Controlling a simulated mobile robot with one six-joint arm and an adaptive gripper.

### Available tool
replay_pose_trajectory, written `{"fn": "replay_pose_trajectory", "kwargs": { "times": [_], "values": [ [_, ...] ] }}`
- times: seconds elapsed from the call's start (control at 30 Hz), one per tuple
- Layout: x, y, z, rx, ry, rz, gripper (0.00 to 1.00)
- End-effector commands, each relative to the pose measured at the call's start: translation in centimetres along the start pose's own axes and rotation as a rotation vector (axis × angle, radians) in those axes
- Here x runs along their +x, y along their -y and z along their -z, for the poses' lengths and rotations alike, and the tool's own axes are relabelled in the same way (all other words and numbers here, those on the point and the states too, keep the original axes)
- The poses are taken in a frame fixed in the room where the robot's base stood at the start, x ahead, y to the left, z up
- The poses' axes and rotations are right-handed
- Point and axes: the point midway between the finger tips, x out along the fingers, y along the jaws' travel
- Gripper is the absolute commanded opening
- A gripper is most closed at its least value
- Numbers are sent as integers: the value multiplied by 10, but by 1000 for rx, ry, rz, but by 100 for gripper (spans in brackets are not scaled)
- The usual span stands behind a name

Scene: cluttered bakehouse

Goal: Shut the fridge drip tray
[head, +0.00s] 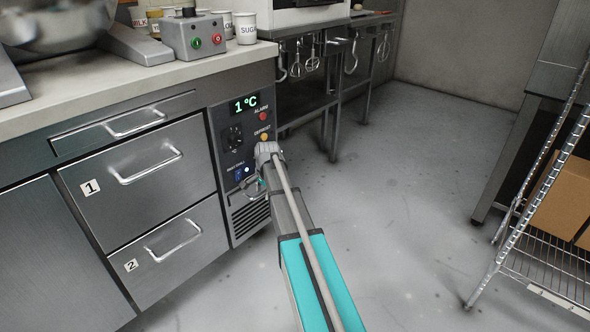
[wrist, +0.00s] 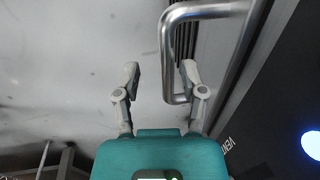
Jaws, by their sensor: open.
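A bright bent-metal handle (wrist: 167,60) fills the upper middle of the wrist view, with dark grille slats showing beyond it. My gripper (wrist: 161,80) is open. One side of the handle passes between its fingers, and the right finger overlaps the loop; I cannot tell whether they touch. In the head view my gripper (head: 259,185) is low in front of the fridge's control panel (head: 228,150), above the vent grille (head: 250,218). The arm and gripper hide much of that spot, so the drip tray itself and how far out it stands cannot be made out.
Drawers 1 (head: 122,205) and 2 (head: 150,287) lie left of the panel, with protruding handles. A steel table (head: 330,100) stands behind, and a wire rack (head: 545,275) with a cardboard box (head: 562,200) is at right. The floor between is clear.

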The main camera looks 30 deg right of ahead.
Motion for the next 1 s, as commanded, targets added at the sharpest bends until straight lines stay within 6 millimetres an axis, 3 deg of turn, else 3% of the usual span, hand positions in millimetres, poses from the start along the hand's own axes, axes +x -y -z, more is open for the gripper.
{"fn": "replay_pose_trajectory", "kwargs": {
  "times": [0.47, 1.0],
  "values": [
    [-12, -63, -2, 1, 0, -2, 54],
    [-63, -57, 0, 0, 0, -1, 54]
  ]
}}
